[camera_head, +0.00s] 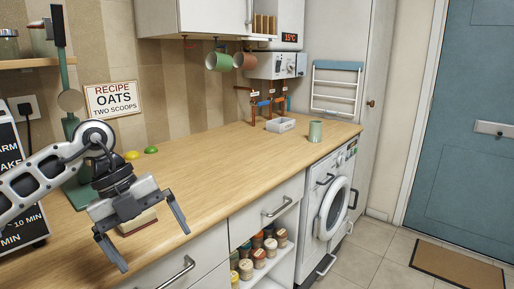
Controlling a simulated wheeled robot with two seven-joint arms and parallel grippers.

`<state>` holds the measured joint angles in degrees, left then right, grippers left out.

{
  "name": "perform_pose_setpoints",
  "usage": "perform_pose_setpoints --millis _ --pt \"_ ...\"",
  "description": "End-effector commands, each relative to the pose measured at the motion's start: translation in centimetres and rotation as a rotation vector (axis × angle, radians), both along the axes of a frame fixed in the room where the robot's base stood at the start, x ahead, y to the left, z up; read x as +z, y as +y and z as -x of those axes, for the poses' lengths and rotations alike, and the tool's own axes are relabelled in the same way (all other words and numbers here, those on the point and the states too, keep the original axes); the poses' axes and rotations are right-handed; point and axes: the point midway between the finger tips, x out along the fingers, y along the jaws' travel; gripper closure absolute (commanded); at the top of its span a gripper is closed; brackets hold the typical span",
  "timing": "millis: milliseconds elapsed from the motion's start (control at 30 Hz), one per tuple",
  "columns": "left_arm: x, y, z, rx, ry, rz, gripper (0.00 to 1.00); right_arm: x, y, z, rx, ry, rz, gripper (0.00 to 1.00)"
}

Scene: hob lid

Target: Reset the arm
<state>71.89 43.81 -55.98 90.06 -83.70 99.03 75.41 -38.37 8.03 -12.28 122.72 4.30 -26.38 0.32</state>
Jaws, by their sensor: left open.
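My left gripper (145,235) hangs over the front edge of the wooden worktop at the lower left. Its arm comes in from the left. Its two fingers are spread apart and point down, with nothing between them. Behind it, a small box-like thing (138,222) on the worktop is partly hidden by the gripper. My right gripper is not in view. No hob or lid shows clearly in this view.
The worktop (220,160) is mostly clear in the middle. A tall green stand (72,130) is behind my left arm. A washing machine (333,205) and drawers are below.

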Motion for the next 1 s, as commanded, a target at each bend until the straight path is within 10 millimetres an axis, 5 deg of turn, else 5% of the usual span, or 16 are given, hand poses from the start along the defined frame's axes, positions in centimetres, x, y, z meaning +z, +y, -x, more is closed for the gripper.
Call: perform_pose_setpoints --millis 200,300,433,567,667,833,1000 --pt "-3.1 -10.6 4.2 -0.179 0.043 0.491 0.0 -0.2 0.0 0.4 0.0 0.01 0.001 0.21" --pt "-2.4 -15.9 6.7 -0.174 0.053 0.854 0.0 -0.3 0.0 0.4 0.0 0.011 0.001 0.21" --pt "-0.1 -19.2 7.8 0.013 0.05 1.284 0.0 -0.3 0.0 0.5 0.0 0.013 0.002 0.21" --pt "0.4 -18.5 6.5 0.381 0.031 1.587 0.0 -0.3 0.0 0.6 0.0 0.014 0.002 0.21" --pt "-1.9 -15.9 4.9 0.755 0.026 1.69 0.0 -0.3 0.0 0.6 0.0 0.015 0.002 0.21" --pt "-11.3 -10.1 5.4 1.44 0.072 1.568 0.0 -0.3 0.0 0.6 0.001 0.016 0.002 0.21" --pt "-20.6 -6.3 10.7 1.889 0.186 1.246 0.0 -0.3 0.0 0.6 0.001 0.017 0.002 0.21"
